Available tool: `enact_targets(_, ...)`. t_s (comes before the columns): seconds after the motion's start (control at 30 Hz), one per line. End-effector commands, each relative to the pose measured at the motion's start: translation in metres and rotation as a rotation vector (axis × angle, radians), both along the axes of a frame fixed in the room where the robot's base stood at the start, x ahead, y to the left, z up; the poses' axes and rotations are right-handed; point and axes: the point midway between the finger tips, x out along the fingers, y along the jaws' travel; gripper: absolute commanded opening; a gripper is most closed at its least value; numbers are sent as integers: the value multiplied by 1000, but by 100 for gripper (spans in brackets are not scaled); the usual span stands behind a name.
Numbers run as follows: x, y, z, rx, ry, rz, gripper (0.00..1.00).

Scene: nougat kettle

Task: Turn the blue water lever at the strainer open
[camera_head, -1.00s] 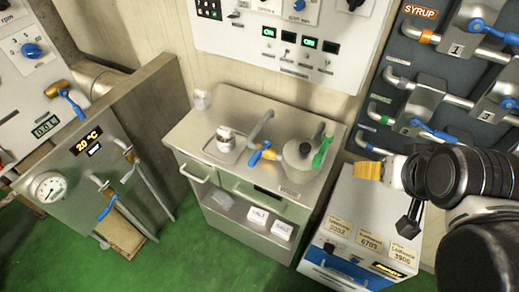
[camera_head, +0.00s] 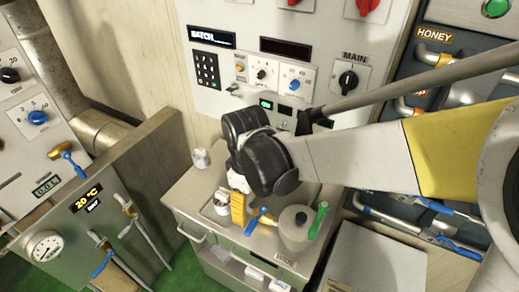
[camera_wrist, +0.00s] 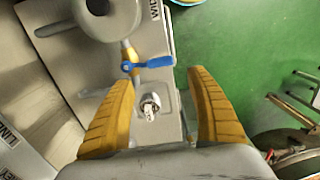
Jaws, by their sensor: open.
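The blue water lever (camera_head: 257,222) sits on a brass valve at a bench tap, beside the grey round strainer pot (camera_head: 296,228) with the green handle. In the wrist view the blue lever (camera_wrist: 148,64) points right from the brass valve (camera_wrist: 129,58), just beyond my fingertips. My gripper (camera_head: 238,215) has yellow fingers, points down over the bench and is left of the lever. In the wrist view my gripper (camera_wrist: 160,75) is open and empty, its fingers wide apart. The exact height above the lever cannot be told.
A small metal cup (camera_wrist: 149,106) stands in the sink recess below my fingers. A white cup (camera_head: 201,158) stands at the bench's back left. The control panel (camera_head: 225,85) rises behind. Other blue levers (camera_head: 74,164) are on the left pipes. Green floor (camera_wrist: 270,45) is open in front.

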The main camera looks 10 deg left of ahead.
Motion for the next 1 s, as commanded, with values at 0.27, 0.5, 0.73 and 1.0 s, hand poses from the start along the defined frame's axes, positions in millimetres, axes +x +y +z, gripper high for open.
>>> enact_targets(0.27, 1, 0, -52, 1, -1, -2, 66)
enact_targets(0.5, 1, 0, -92, 1, -2, -4, 66)
enact_targets(0.73, 0, -1, -104, 1, -3, -4, 66)
enact_targets(1.0, 0, -1, -103, 1, -3, -4, 52)
